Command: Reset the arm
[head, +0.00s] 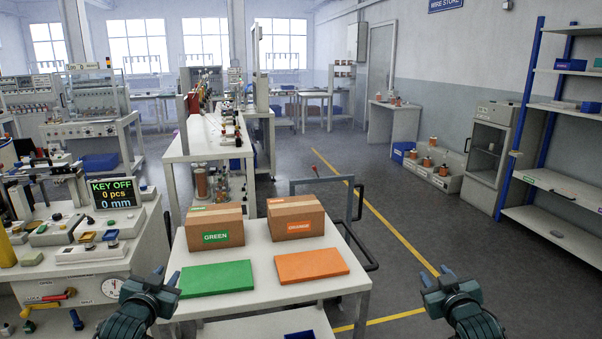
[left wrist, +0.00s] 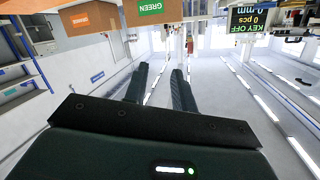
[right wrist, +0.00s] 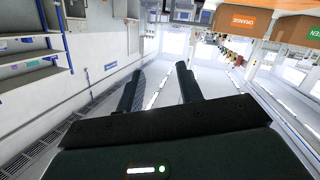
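My left gripper (head: 165,276) is at the lower left of the head view, in front of the near left corner of the cart. Its two fingers stand apart with nothing between them in the left wrist view (left wrist: 160,70). My right gripper (head: 436,275) is at the lower right of the head view, over the floor to the right of the cart. Its fingers are also apart and empty in the right wrist view (right wrist: 160,69). Neither gripper visibly touches anything.
A white cart (head: 262,262) carries a green mat (head: 217,279), an orange mat (head: 311,265), a GREEN box (head: 215,224) and an ORANGE box (head: 296,216). A workbench with a KEY OFF display (head: 113,192) stands left. Blue shelving (head: 545,178) stands right, with open floor between.

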